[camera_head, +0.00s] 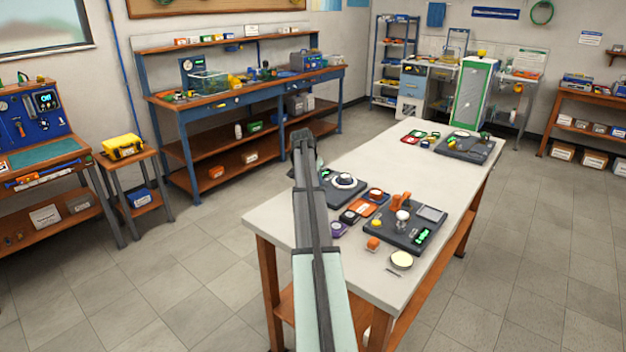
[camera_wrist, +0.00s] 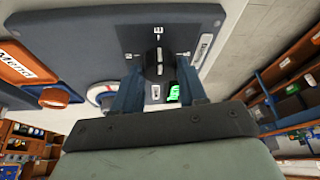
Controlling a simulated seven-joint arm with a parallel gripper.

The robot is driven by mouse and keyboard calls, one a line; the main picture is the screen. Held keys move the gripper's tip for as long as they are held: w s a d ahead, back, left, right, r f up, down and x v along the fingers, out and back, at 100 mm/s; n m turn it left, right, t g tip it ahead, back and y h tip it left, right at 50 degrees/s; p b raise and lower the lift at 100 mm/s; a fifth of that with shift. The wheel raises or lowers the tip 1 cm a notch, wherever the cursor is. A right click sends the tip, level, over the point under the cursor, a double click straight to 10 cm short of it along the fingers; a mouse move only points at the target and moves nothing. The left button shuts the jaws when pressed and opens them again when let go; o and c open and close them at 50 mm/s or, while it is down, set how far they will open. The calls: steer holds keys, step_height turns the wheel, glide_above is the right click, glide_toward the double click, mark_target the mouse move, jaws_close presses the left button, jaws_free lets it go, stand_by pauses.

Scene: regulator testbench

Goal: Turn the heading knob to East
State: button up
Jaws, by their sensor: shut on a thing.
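The heading knob (camera_wrist: 158,64) is a black knob with a white line on its face, on a dark grey panel (camera_wrist: 90,38) in the wrist view. A letter that looks like an E is printed beyond its far side, with small marks to its left and right. The white line runs roughly up and down the picture, towards that letter. My gripper (camera_wrist: 160,78) is shut on the knob, with one blue finger on either side. In the head view my gripper (camera_head: 302,140) and arm hide the knob.
An orange-and-white labelled block (camera_wrist: 27,65) and a round white dial (camera_wrist: 100,93) lie left of the knob. A green-lit display (camera_wrist: 173,92) is just below it. In the head view, the white table (camera_head: 390,160) carries several other devices.

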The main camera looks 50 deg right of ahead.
steer(key=o, duration=1.1)
steer(key=shift+c, duration=0.2)
steer(key=v, duration=1.4)
steer(key=shift+d+f, duration=0.1)
